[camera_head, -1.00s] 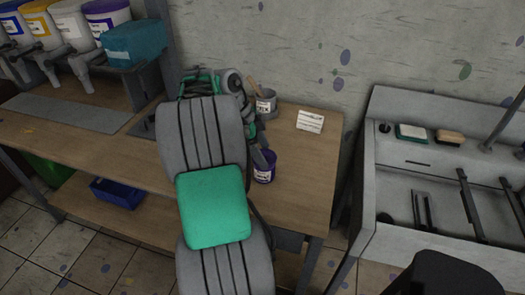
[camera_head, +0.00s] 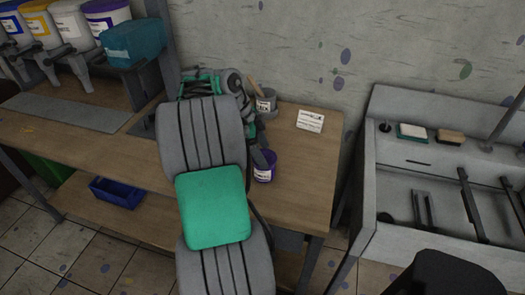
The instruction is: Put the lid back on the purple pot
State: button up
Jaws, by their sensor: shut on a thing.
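The purple pot (camera_head: 264,171) stands on the wooden workbench, right of my arm, with a white label on its side. My gripper (camera_head: 268,158) is over the pot's top, pointing down at it, and is mostly hidden behind my own arm. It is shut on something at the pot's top. This is too small and dark to make out clearly, and I cannot tell whether a lid touches the rim.
A grey pot (camera_head: 266,103) with a wooden-handled tool stands behind. A white label card (camera_head: 310,121) lies on the workbench (camera_head: 305,190) to the right. A grey sink (camera_head: 440,185) stands further right. Dispensers with tubs (camera_head: 75,30) are at the back left.

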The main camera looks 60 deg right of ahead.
jog(key=o, duration=1.4)
jog(key=shift+c, duration=0.2)
jog(key=shift+o, duration=0.2)
jog(key=shift+r+p, duration=3.2)
jog(key=shift+r, duration=0.35)
grip_shut()
